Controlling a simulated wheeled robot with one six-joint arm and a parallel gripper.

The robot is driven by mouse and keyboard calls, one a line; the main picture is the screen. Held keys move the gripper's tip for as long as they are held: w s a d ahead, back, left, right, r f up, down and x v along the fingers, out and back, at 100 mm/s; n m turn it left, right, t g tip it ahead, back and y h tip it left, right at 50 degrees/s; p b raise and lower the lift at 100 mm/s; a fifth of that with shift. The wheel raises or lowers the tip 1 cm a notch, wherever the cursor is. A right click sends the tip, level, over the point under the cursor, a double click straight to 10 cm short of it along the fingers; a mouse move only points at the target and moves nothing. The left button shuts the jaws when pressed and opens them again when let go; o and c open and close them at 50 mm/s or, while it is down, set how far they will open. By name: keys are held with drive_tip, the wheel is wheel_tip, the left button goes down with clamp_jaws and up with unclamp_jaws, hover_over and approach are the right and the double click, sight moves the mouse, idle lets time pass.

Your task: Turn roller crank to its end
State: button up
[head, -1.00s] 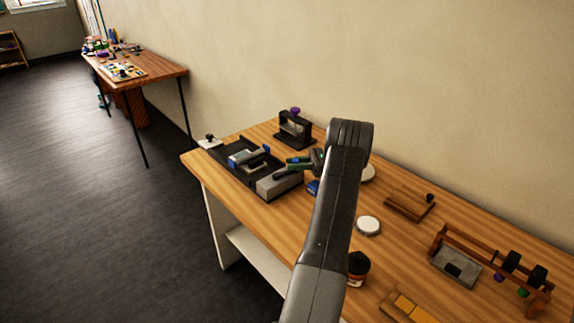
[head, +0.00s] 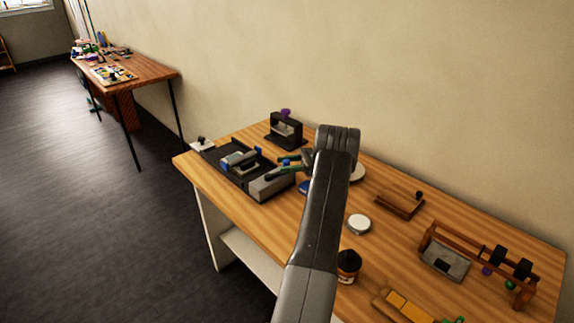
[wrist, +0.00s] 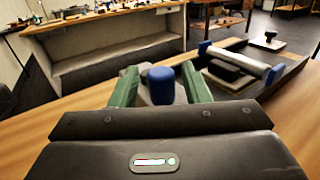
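A black tray device (head: 222,158) stands at the far left end of the wooden table, with a grey roller with blue ends (head: 240,159) across it and a grey block (head: 272,184) at its near right end. In the wrist view the roller (wrist: 236,62) lies right of my gripper. My gripper (wrist: 161,68) has green fingers standing apart. A blue upright knob (wrist: 161,85) shows between them, with gaps visible on both sides. In the head view my gripper (head: 281,169) is over the tray's right end. My arm and gripper hide part of the device, and I cannot make out a separate crank arm.
A black frame with a purple knob (head: 285,130) stands just behind the tray. A white disc (head: 358,224), a dark jar (head: 348,266), a wooden block (head: 399,205) and a wooden rack (head: 470,256) are to the right. Another table (head: 150,72) stands far left.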

wheel_tip(320, 180, up, 10)
drive_tip(key=p, duration=1)
